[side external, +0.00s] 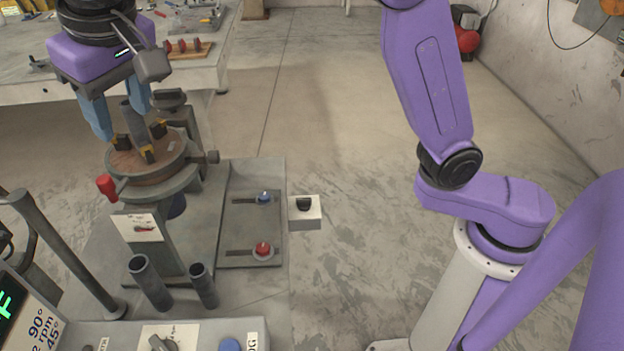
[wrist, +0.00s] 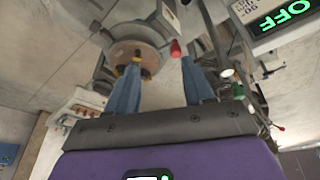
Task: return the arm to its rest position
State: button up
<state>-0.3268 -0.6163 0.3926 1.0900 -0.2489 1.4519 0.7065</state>
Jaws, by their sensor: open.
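My gripper (side external: 120,120) hangs at the upper left of the side external view, over the positioner. Its two blue fingers are spread apart, and it looks empty. The positioner's round brown table (side external: 140,165) lies just below the fingers, with black and yellow clamp jaws on it. A grey tube (side external: 132,117) stands among the jaws, close to the fingers; whether they touch it I cannot tell. In the wrist view my open gripper (wrist: 160,63) shows both fingers apart, with the brown table (wrist: 128,50) beyond them.
A red knob (side external: 106,186) sticks out beside the table. Two dark tubes (side external: 150,283) stand in front. A plate with a blue and a red button (side external: 263,249) lies to the right. A workbench (side external: 205,70) is behind. A display (wrist: 288,12) reads OFF.

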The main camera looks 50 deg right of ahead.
jog(key=s+d+f+n+g, duration=0.1)
jog(key=s+d+f+n, duration=0.4)
jog(key=s+d, duration=0.8)
jog(key=s+d+f+n+g, duration=0.2)
jog(key=s+d+f+n, duration=0.2)
jog(key=s+d+f, duration=0.8)
jog(key=s+d, duration=0.1)
jog(key=d, duration=0.6)
jog(key=shift+n+g, duration=0.3)
jog(key=shift+n, duration=0.1)
